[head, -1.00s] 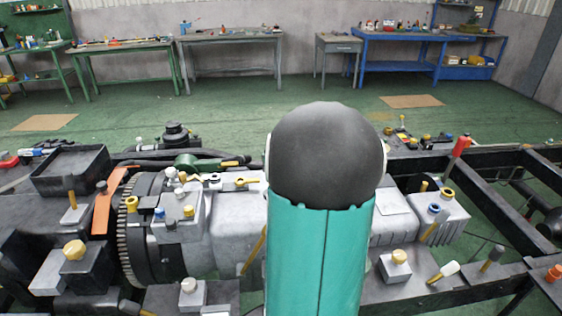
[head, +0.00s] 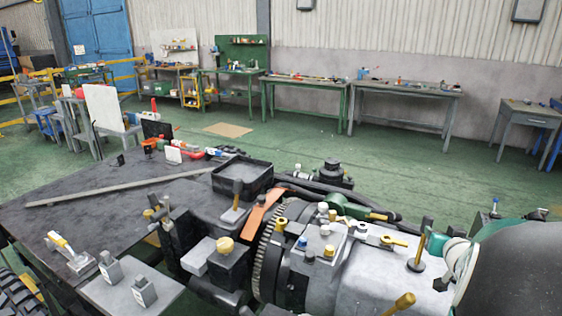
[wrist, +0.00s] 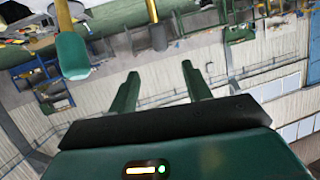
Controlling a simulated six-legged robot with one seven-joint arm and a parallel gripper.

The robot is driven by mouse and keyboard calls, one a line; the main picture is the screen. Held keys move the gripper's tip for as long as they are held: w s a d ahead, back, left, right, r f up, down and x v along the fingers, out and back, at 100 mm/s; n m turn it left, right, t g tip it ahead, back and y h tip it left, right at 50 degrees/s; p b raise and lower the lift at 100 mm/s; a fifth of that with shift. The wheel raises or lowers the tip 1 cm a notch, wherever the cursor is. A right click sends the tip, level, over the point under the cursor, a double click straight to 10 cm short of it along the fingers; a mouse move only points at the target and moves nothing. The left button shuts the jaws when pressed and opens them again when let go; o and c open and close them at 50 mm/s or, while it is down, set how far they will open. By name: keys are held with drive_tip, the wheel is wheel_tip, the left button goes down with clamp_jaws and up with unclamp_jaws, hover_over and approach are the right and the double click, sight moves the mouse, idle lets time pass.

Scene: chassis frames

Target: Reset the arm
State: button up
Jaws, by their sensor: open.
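In the wrist view my gripper (wrist: 160,68) shows two green fingers standing well apart, with nothing between them. The gripper is open and empty. The wrist view is tilted and looks out across the room, with the wall and windows behind the fingers. In the head view only a dark rounded joint and teal parts of my arm show at the right edge; the fingers are not seen there.
A chassis with a ribbed gear housing (head: 268,262) and several knobs fills the foreground. At left is a dark flat deck (head: 100,205) with a long bar.

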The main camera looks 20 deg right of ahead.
drive_tip(key=w+a+r+n+g+y, duration=0.1)
drive_tip(key=w+a+r, duration=0.15)
drive_tip(key=a, duration=0.75)
drive_tip(key=w+a+r+n+g+y, duration=0.1)
drive_tip(key=w+a+r+n, duration=0.15)
drive_tip(key=a, duration=0.75)
drive_tip(key=s+a+n+g+y, duration=0.1)
drive_tip(key=s+a, duration=0.3)
drive_tip(key=a, duration=0.4)
drive_tip(key=s+a+f+n+g+y, duration=0.1)
drive_tip(key=s+a+n+y, duration=0.1)
drive_tip(key=a, duration=0.6)
drive_tip(key=s+a+n+g+y, duration=0.1)
drive_tip(key=s+a+y, duration=0.2)
drive_tip(key=s+a, duration=0.3)
drive_tip(key=a, duration=0.2)
drive_tip(key=shift+a+f+n+g, duration=0.25)
drive_tip(key=shift+a+n+g, duration=0.05)
drive_tip(key=shift+a+n, duration=0.1)
drive_tip(key=shift+c, duration=1.4)
drive_tip(key=shift+d, duration=0.1)
